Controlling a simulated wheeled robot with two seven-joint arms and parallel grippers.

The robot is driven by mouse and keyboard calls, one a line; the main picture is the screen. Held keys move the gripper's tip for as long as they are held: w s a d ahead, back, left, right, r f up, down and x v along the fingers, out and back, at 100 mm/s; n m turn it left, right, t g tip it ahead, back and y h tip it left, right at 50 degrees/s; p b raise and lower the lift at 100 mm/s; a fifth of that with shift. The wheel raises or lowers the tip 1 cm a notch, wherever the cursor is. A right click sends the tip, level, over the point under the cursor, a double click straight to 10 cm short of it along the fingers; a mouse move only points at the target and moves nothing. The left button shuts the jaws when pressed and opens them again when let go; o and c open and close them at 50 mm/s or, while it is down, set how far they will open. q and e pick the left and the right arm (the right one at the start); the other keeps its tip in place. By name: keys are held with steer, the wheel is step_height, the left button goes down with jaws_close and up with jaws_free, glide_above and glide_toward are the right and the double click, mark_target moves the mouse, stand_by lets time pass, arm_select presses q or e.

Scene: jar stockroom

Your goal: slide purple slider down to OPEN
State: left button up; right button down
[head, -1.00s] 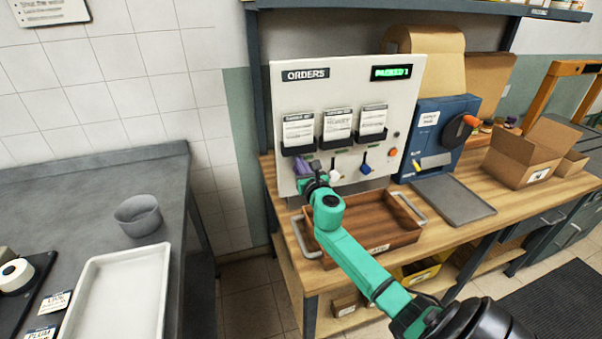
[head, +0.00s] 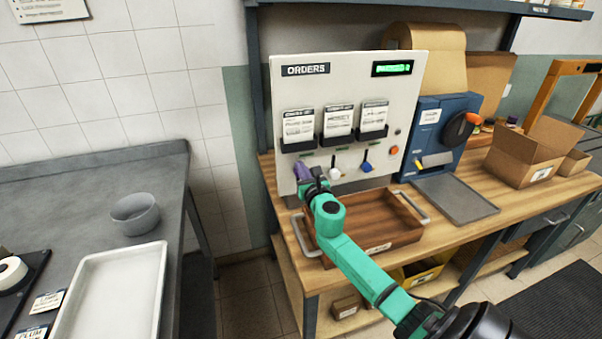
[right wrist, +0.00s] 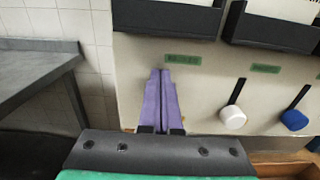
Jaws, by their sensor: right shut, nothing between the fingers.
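The white ORDERS panel (head: 350,68) stands upright on the wooden bench. My right gripper (head: 302,167) is at the panel's lower left, below the leftmost card holder. In the right wrist view its two purple fingers (right wrist: 164,74) lie together with nothing between them, pointing at the panel below a green label (right wrist: 183,60). I cannot make out the purple slider apart from these purple fingers, which cover the leftmost slider place. Whether they touch it cannot be told. A white slider knob (right wrist: 233,119) and a blue one (right wrist: 294,120) sit to the right. My left gripper is not in view.
A wooden tray (head: 372,224) with metal handles lies below the panel, under my right forearm. A blue machine (head: 440,120) with an orange-handled crank stands to the right. A grey counter (head: 90,180) with a bowl (head: 136,214) is at the left.

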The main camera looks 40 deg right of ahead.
steer(key=f+v, duration=0.2)
steer(key=v, duration=0.8)
stand_by(1.4)
stand_by(0.4)
